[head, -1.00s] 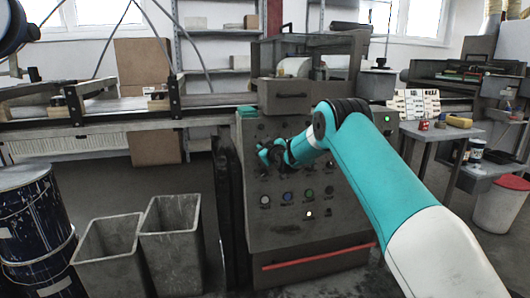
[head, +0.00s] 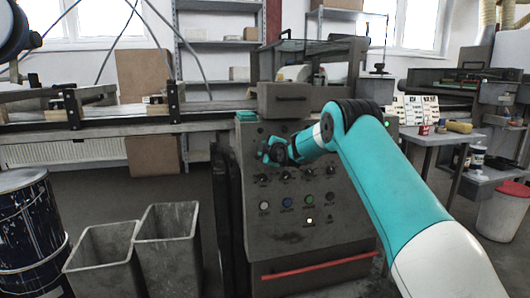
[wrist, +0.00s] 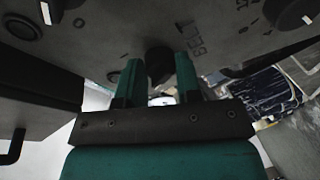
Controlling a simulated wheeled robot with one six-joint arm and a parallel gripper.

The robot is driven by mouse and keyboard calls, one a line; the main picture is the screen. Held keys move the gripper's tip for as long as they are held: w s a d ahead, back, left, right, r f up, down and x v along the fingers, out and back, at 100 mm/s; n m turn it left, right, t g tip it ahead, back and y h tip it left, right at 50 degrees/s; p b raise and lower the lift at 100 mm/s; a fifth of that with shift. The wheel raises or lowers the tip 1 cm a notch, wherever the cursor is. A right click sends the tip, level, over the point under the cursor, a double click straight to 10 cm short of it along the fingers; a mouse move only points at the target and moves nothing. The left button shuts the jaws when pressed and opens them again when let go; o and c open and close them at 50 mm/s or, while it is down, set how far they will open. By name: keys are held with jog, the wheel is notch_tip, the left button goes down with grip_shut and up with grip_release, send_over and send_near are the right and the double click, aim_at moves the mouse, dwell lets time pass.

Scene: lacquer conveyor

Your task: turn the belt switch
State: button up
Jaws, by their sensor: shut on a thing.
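The belt switch (wrist: 159,60) is a dark round knob on the grey control panel (head: 335,225). Upside-down lettering that reads BELT (wrist: 190,38) is beside it in the wrist view. My gripper (wrist: 158,72) has its two teal fingers on either side of this knob and is shut on it. In the head view my gripper (head: 268,153) is at the upper left of the panel face and covers the switch. The switch's pointer and exact angle are hidden.
Other knobs (wrist: 293,12) and a row of coloured buttons (head: 287,202) are close by on the panel. The conveyor (head: 110,122) runs off to the left. Two grey bins (head: 105,262) and a dark drum (head: 30,225) stand on the floor at left.

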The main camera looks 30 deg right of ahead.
dwell(0.4)
jog(key=o, duration=0.9)
jog(key=s+r, duration=0.1)
jog(key=s, duration=0.4)
jog(key=s+a+r, duration=0.1)
jog(key=s, duration=0.5)
jog(key=s+r, duration=0.1)
jog(key=s, duration=0.5)
jog(key=shift+a+p, duration=0.15)
jog(key=shift+p, duration=0.15)
